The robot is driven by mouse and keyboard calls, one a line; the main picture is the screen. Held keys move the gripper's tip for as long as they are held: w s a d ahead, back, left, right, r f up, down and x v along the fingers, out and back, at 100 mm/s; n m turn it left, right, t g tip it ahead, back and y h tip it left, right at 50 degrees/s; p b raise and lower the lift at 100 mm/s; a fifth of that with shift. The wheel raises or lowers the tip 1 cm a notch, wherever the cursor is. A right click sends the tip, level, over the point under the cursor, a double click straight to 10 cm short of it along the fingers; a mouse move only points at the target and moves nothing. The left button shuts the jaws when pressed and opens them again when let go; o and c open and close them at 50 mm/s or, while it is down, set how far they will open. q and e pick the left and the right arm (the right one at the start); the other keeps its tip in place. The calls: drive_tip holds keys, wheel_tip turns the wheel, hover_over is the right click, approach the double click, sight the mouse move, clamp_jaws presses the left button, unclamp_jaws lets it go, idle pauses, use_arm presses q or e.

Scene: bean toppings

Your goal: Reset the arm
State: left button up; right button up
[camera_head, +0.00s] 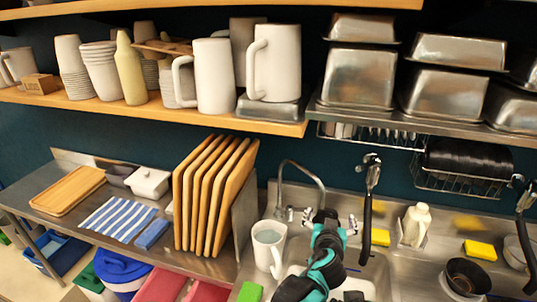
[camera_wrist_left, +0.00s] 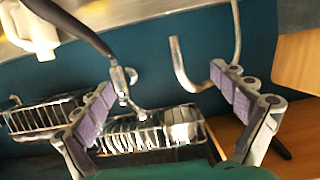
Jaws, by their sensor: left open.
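My left gripper (camera_head: 330,217) is raised over the sink area in the head view, its arm coming up from the bottom edge. It is open. In the left wrist view its two purple-padded fingers (camera_wrist_left: 163,82) stand wide apart with nothing held between them. The wire rack and the curved faucet pipe show behind the fingers. A white pitcher (camera_head: 267,248) stands just left of my left arm, apart from the gripper. My right gripper is not in view.
A faucet (camera_head: 304,170) and a hose sprayer (camera_head: 371,185) stand close by. Upright wooden boards (camera_head: 215,195) are at left. A shelf (camera_head: 200,117) with mugs and cups and a wire rack (camera_head: 458,182) hang above. Yellow sponges (camera_head: 481,249) lie at right.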

use_arm(q)
drive_tip(key=s+a+f+n+g+y+b, duration=0.1)
drive_tip(key=s+a+f+g+y+b, duration=0.15)
drive_tip(key=a, duration=1.15)
drive_tip(key=s+a+f+n+g+y+b, duration=0.15)
drive_tip(key=s+a, duration=0.25)
drive_tip(key=a, duration=0.9)
drive_tip(key=s+a+f+g+b, duration=0.1)
drive_tip(key=s+a+f+b, duration=0.1)
drive_tip(key=s+a+f, duration=0.3)
drive_tip(key=s+a+f+g+b, duration=0.1)
drive_tip(key=s+a+f, duration=0.4)
drive_tip(key=s, duration=0.7)
drive_tip(key=shift+s+a+f+n+g+b, duration=0.25)
drive_tip(key=shift+a+f+n+g+b, duration=0.15)
drive_tip(key=shift+a+b, duration=0.4)
